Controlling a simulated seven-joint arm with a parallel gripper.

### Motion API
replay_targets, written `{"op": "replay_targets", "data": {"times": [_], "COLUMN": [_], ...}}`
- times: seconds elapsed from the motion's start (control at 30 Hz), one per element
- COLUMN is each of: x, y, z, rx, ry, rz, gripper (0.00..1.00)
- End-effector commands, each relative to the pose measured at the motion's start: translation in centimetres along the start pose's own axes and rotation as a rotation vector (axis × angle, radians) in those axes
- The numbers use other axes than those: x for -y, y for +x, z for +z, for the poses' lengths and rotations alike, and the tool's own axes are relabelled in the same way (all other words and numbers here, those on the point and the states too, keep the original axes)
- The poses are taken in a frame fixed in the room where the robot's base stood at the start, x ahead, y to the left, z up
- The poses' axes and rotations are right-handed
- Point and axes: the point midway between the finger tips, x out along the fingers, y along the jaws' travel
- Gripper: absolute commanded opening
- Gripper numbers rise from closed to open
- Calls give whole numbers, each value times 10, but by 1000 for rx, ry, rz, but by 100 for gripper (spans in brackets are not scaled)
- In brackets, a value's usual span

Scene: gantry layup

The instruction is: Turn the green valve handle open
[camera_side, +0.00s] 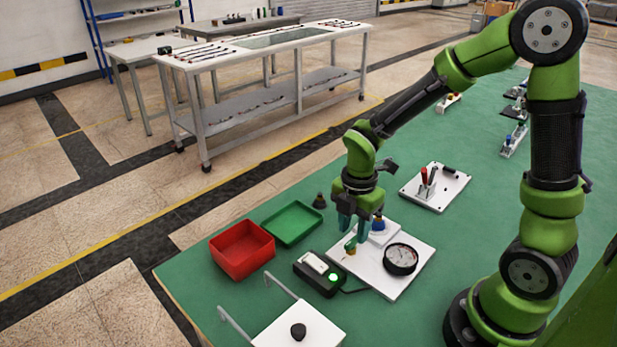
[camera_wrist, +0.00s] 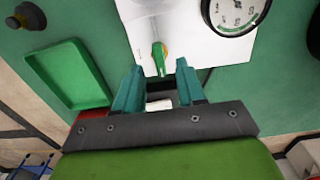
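The green valve handle (camera_wrist: 158,58) shows in the wrist view as a narrow bar with a brass-coloured part beside it, on a white board (camera_wrist: 190,50). In the side view my fingers cover most of the valve; a brass bit (camera_side: 351,249) shows at their tips. The white board (camera_side: 398,286) also carries a round dial gauge (camera_side: 400,259), which shows in the wrist view too (camera_wrist: 236,14). My gripper (camera_wrist: 160,68) has its teal fingers apart, with the handle lying between and just beyond the tips. Contact cannot be told. In the side view, my gripper (camera_side: 352,240) points down over the board.
A red bin (camera_side: 242,250) and green tray (camera_side: 292,223) sit to the left. A dark box with a green button (camera_side: 320,272) stands close by the board. A blue-topped part (camera_side: 378,224) is just behind my gripper. A white plate with tools (camera_side: 435,187) lies farther back.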

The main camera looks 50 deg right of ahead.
Motion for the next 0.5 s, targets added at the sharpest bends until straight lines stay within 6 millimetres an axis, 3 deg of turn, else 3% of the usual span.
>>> {"op": "replay_targets", "data": {"times": [0.2, 0.5], "x": [0, 0], "y": [24, 27], "z": [0, 0], "rx": [0, 0], "ry": [0, 0], "rz": [-1, 1], "gripper": [39, 39]}}
